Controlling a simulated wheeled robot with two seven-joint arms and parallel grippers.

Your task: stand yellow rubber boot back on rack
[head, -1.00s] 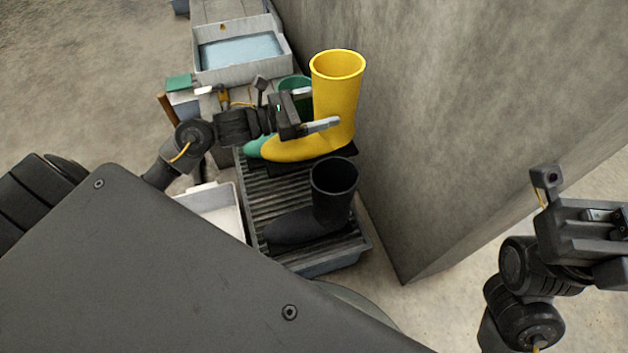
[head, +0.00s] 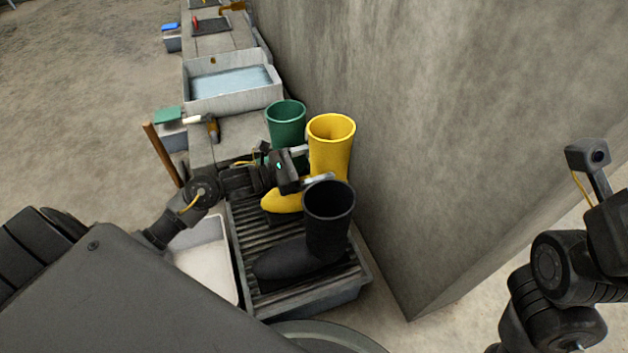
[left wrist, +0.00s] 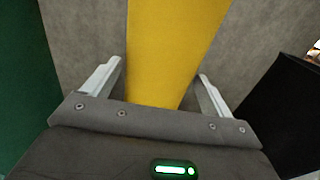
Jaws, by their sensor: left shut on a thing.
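The yellow rubber boot (head: 330,150) is upright between the green and black boots in the head view, toe pointing left. Its foot is low over the slatted rack (head: 262,284); whether its sole touches the slats is hidden. My left gripper (head: 312,166) is shut on the boot's shaft. In the left wrist view the yellow shaft (left wrist: 172,50) stands between my two fingers (left wrist: 160,85). The black boot (head: 328,225) stands upright on the near part of the rack and hides part of the yellow one. My right arm is at the right edge, its fingertips out of frame.
A green boot (head: 286,125) stands just behind the yellow one. A concrete wall (head: 440,150) rises close on the right. A white tub (head: 205,262) lies left of the rack, and a water basin (head: 185,92) is farther back.

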